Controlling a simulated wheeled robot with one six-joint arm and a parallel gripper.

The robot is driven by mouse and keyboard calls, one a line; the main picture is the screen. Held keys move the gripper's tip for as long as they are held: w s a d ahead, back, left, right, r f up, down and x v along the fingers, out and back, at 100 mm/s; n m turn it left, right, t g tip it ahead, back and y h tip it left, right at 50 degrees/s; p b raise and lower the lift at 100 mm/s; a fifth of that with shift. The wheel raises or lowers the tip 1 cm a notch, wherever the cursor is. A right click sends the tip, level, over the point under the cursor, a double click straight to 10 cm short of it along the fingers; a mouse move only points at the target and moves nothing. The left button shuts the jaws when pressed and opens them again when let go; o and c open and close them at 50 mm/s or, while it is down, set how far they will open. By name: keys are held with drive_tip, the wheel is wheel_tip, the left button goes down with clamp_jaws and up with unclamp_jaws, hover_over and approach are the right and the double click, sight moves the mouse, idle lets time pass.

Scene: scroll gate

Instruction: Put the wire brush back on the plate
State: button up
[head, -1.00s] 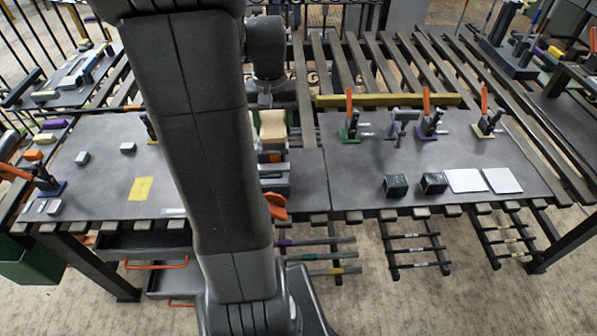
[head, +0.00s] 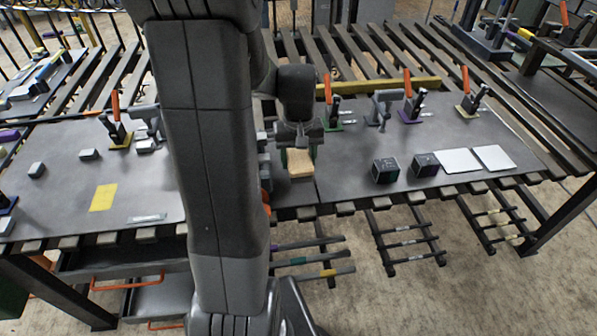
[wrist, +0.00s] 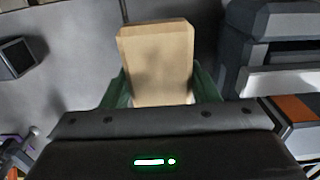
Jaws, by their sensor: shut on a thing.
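My gripper (head: 299,152) is shut on a tan wooden block, which I take to be the wire brush (head: 301,166). In the wrist view the brush (wrist: 158,62) stands out between the green fingers (wrist: 155,90); no bristles show. It is over the middle of the grey worktable, left of the dark cubes; I cannot tell its height. Two white square plates (head: 461,161) and (head: 493,158) lie flat at the table's right. A yellow flat piece (head: 103,197) lies at the left. I cannot tell which is the task's plate.
Two dark cubes (head: 386,170) and (head: 426,165) stand between my gripper and the white plates. Orange-handled clamps (head: 413,101) and a grey post (head: 382,108) stand behind them. In the wrist view, a grey device (wrist: 275,45) is close at the right. My arm hides part of the table.

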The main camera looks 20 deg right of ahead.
sight(299, 155)
drive_tip(key=shift+f, duration=2.25)
drive_tip(key=shift+f, duration=0.2)
drive_tip(key=o, duration=1)
wheel_tip(299, 155, up, 12)
drive_tip(key=shift+r, duration=0.2)
